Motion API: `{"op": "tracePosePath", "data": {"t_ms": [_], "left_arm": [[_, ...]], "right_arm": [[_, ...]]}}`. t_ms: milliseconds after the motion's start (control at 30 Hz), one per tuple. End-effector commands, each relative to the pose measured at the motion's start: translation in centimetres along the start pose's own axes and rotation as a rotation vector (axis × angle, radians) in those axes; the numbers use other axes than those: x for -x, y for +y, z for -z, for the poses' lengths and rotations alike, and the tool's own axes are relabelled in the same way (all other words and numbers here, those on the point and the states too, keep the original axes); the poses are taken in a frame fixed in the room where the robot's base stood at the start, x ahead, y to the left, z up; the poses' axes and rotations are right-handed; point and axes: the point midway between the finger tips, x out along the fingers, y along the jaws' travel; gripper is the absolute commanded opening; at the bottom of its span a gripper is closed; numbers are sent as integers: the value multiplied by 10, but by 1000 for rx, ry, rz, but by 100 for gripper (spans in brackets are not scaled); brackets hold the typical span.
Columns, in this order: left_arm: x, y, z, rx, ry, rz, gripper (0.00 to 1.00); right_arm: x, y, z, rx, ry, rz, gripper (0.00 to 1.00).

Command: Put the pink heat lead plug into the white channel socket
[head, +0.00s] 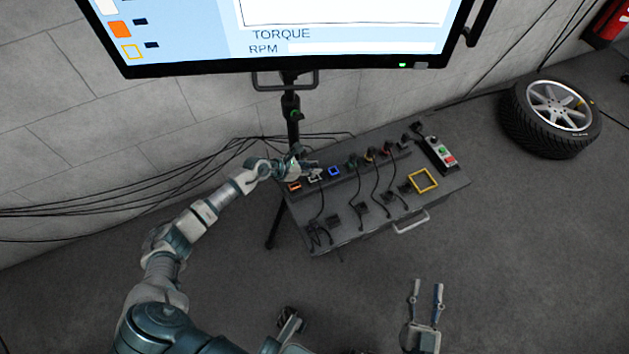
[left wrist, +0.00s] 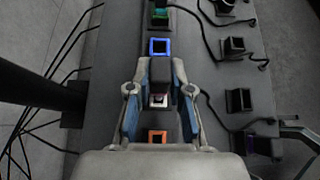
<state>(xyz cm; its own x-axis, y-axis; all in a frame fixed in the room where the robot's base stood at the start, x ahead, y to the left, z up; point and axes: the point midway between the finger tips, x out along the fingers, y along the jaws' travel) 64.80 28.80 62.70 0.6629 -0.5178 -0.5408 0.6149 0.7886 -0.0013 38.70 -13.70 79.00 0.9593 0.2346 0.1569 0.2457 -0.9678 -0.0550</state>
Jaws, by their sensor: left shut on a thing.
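The white channel socket (left wrist: 159,100) lies between the fingers of my left gripper (left wrist: 160,72) in the left wrist view, and a pale rim beside that gripper (head: 311,170) shows in the head view. The gripper is shut on a dark block (left wrist: 160,70), which appears right against the white socket. No pink shows on this block, so I cannot confirm by colour that it is the pink heat lead plug, nor whether it is seated. My right gripper (head: 426,292) is open and empty, away from the panel at the lower right.
The orange socket (head: 294,187) and blue socket (head: 334,171) flank the white one on the grey panel (head: 340,236). Several dark plugs and cables lie across it, with a yellow square frame (head: 423,180). A monitor (head: 290,40) stands behind. A wheel (head: 550,115) lies right.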

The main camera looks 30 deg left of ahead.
Motion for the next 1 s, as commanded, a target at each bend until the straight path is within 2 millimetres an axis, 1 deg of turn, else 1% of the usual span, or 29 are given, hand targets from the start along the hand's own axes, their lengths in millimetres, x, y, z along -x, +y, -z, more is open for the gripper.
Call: {"op": "tracePosePath", "data": {"t_ms": [167,1000], "left_arm": [[-1,0,1,0,0,0,0],[-15,0,23,1,0,0,0]], "right_arm": [[0,0,-2,0,-2,0,40],[5,1,-25,-6,-26,-2,40]]}}
